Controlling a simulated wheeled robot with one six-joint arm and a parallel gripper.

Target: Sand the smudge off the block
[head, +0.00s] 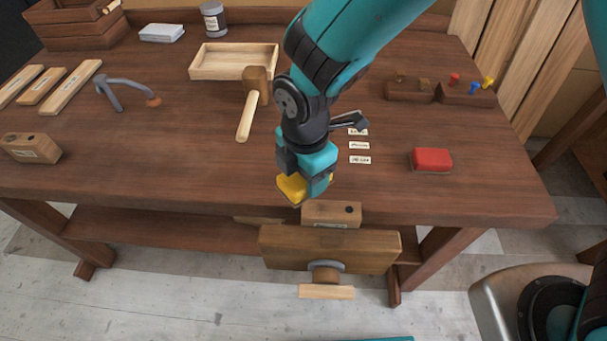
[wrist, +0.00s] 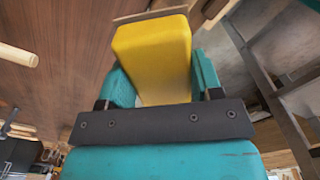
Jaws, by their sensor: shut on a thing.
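My gripper (head: 306,186) is shut on a yellow sanding block (head: 291,187), which has a thin brown layer on its far face in the wrist view (wrist: 152,55). The gripper hangs near the front edge of the workbench, just above and left of a wooden block (head: 318,212). That block sits in the jaws of a wooden vise (head: 285,245) and has a small dark mark on top at its right. The gripper appears apart from it. Another wooden block (head: 30,148) with dark spots and a label lies at the bench's left edge.
The workbench (head: 190,165) holds a mallet (head: 246,115), a shallow tray (head: 232,62), a clamp-like tool (head: 120,90) and wood strips (head: 68,88). A red block (head: 431,160) lies at right. A rack with coloured pegs (head: 466,95) stands behind it.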

